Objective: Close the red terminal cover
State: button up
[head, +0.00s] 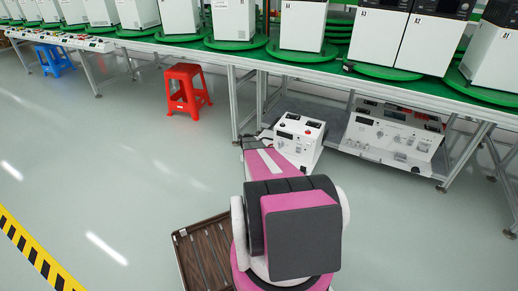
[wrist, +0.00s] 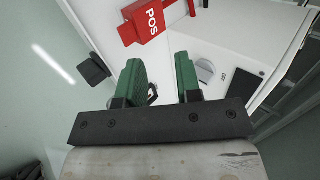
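The red terminal cover (wrist: 148,22), marked POS, is at the top of the wrist view, beside a white surface of the instrument (wrist: 225,40). I cannot tell its exact angle. My gripper (wrist: 157,65) has two green fingers, apart with nothing held between them. The cover lies just beyond the fingertips, and I see no contact. In the head view, the white instrument (head: 292,141) stands low by the bench legs, just beyond my pink and black arm. The arm hides most of my gripper there, and the cover cannot be made out clearly.
A larger white instrument (head: 392,137) stands right of the first. A bench with green turntables (head: 300,52) and white cabinets runs above them. A red stool (head: 187,90) and a blue stool (head: 54,60) stand left. The grey floor (head: 110,150) at left is mostly clear.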

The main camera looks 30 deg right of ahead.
jog(key=v, duration=0.5)
dwell(0.3)
jog(key=s+a+r+n+g+y, duration=0.1)
jog(key=s+a+r+n+y, duration=0.1)
jog(key=s+a+r+n, duration=0.6)
jog(key=s+a+r+n+g+y, duration=0.2)
jog(key=s+a+r+n, duration=0.6)
jog(key=s+a+n, duration=0.3)
jog(key=s+a+r+n+g+y, duration=0.2)
jog(key=s+a+r+n, duration=0.5)
jog(key=s+a, duration=0.6)
jog(key=a+n+y, duration=0.1)
jog(key=a+n, duration=0.1)
jog(key=shift+s+r+n, duration=0.25)
jog(key=shift+r+n, duration=0.15)
jog(key=shift+a, duration=0.1)
